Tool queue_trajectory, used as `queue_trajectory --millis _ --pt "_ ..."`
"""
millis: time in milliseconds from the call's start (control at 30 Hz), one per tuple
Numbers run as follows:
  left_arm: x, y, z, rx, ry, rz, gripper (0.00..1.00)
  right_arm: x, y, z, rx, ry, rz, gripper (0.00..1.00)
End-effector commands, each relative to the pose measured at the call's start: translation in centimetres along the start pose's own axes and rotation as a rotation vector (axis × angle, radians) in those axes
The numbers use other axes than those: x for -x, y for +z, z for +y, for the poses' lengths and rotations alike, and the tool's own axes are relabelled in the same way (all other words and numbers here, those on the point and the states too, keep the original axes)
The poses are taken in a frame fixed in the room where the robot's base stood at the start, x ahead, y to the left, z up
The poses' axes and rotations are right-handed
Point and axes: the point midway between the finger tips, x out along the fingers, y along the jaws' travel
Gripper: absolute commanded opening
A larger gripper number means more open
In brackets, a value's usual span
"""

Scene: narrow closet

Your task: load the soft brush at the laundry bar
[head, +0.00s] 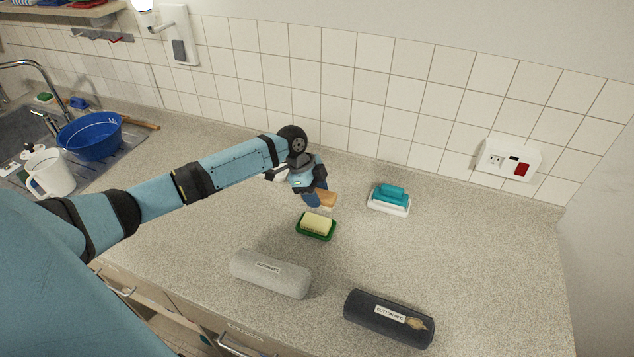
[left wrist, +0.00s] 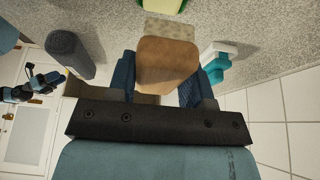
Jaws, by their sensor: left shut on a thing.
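The soft brush (head: 323,198) has a tan wooden back and is held in my left gripper (head: 316,196), above the counter. The left wrist view shows the brush's back (left wrist: 168,62) between the blue fingers, with a pale bristle patch (left wrist: 170,28) beyond it. The pale yellow laundry bar (head: 317,223) lies in a green dish (head: 316,237) just below and in front of the brush; a gap appears between them. The bar's edge (left wrist: 162,4) shows at the top of the left wrist view. What looks like my right gripper (left wrist: 32,90) is small at that view's left; its jaws are unclear.
A teal block (head: 391,195) sits on a white dish (head: 389,208) to the right. A grey labelled roll (head: 270,274) and a dark labelled roll (head: 388,318) lie near the front edge. A blue basin (head: 90,137) and white jug (head: 50,174) stand at left.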

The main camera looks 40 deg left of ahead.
Motion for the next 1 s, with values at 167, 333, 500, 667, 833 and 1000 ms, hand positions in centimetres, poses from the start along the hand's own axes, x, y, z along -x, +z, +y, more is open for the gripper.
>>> queue_trajectory --millis 167,333,500,667,833,1000 --pt "-0.4 0.2 0.1 -0.002 0.0 -0.002 0.27 0.2 0.1 0.4 0.002 0.007 -0.006 0.43" --pt "-1.0 0.5 0.1 -0.003 -0.001 -0.002 0.27 0.0 0.5 0.7 0.011 0.009 -0.007 0.43" --pt "-2.2 1.0 0.1 -0.002 -0.001 -0.002 0.27 -0.4 0.9 0.8 0.032 0.003 0.001 0.43" --pt "-3.9 1.7 0.1 -0.002 -0.001 -0.003 0.27 -0.9 1.6 0.5 0.05 -0.013 0.011 0.43" --pt "-5.5 2.4 0.1 -0.002 -0.001 -0.003 0.27 -1.8 3.0 0.2 0.046 -0.02 0.006 0.43" --pt "-6.1 2.6 0.1 -0.002 -0.002 -0.003 0.27 -2.2 3.4 0.1 0.043 -0.023 0.004 0.43"
